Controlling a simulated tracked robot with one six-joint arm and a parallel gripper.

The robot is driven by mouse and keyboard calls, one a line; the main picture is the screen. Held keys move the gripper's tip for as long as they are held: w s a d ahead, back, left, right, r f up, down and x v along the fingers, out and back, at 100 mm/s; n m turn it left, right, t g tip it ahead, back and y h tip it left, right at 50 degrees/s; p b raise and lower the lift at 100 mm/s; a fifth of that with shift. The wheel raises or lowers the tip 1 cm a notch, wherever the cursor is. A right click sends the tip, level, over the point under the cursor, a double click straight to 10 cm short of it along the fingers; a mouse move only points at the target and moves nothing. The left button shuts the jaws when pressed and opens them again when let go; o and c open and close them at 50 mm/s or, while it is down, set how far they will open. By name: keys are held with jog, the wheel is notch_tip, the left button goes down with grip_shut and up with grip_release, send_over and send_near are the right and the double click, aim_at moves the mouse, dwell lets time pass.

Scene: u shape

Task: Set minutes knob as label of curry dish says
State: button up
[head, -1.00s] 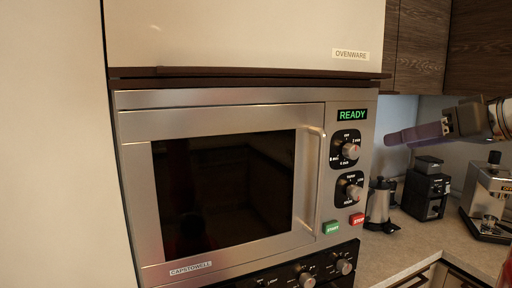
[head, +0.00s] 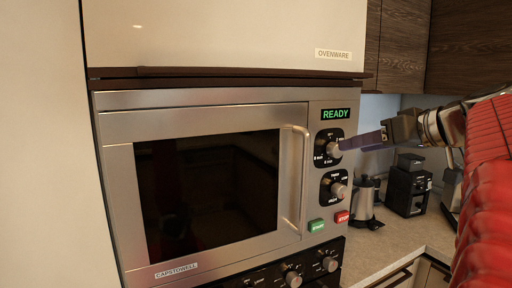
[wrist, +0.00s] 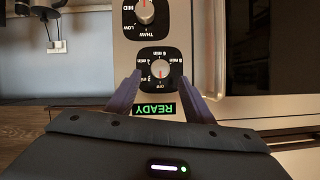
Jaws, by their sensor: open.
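The minutes knob (head: 333,149) is the upper dial on the microwave's panel, a silver knob on a black plate. It also shows in the wrist view (wrist: 160,70), upside down, with its red mark toward "OFF" and minute labels around it. My gripper (head: 345,145) is at this knob with its purple fingers pointing at the panel. In the wrist view my gripper (wrist: 160,77) is open, one finger on each side of the dial; I cannot tell whether they touch the knob. No curry dish or label of it is in view.
The lower power knob (head: 338,189) sits just under the minutes knob. Below are a green start button (head: 317,226) and a red stop button (head: 342,217). The READY display (head: 335,114) is above. The door handle (head: 297,180) stands out at left. A kettle (head: 366,203) is on the counter.

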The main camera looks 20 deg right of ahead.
aim_at(334, 150)
jog(key=x, duration=0.6)
jog(key=shift+w+f, duration=0.1)
jog(key=c, duration=1)
